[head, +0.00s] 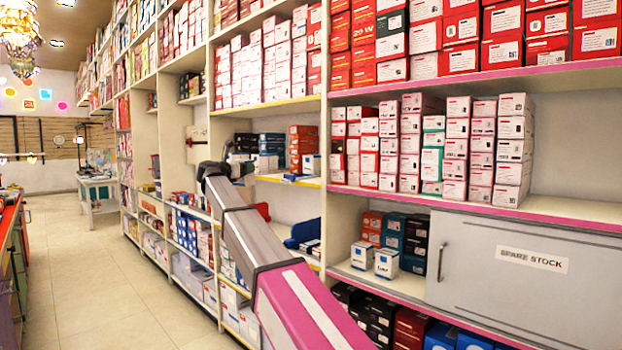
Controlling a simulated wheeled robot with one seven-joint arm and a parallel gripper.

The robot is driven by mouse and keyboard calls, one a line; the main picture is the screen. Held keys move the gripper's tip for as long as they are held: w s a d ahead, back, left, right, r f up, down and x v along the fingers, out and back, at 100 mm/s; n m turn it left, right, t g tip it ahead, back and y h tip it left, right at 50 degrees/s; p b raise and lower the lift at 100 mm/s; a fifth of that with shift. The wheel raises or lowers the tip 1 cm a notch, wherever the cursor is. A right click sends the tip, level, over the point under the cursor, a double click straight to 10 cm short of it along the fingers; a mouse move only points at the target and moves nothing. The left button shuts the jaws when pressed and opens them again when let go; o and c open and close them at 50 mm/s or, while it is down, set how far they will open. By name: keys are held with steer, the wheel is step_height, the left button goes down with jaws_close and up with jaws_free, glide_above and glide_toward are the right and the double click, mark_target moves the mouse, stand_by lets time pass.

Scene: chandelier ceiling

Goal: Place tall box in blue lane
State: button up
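My arm reaches from the bottom middle up and left to the shelving, its far end near a dark joint in front of the middle shelves. I cannot make out the fingers of my gripper, or whether they hold anything. A pale upright box-like shape (198,146) shows just beyond the far end of my arm; I cannot tell if it is the tall box or if it is held. My arm hides part of that shelf.
Shelves full of boxes run along the right side. A grey panel marked SPARE STOCK (530,262) closes part of the lower right shelf. Two small white boxes (386,263) stand left of it. The tiled floor (95,275) is clear in the aisle; a counter (10,240) edges the left.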

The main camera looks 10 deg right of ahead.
steer(key=w+d+r+m+g+h, duration=0.2)
steer(key=w+d+r, duration=0.2)
steer(key=d+r, duration=0.25)
steer(key=w+d+r+m+g+h, duration=0.1)
steer(key=w+d+r+g, duration=0.15)
steer(key=d+r, duration=0.4)
steer(key=shift+t, duration=0.45)
steer(key=shift+w+d+f, duration=1.25)
steer(key=shift+d+f, duration=0.7)
steer(key=shift+f, duration=0.05)
steer(key=shift+w+d+f, duration=1.25)
steer(key=shift+d+f, duration=0.65)
steer(key=shift+f, duration=0.1)
steer(key=shift+w+d+f, duration=1.25)
steer(key=shift+d+f, duration=0.7)
steer(key=shift+f, duration=0.05)
steer(key=shift+f, duration=0.1)
steer(key=o, duration=1)
steer(key=v, duration=1.2)
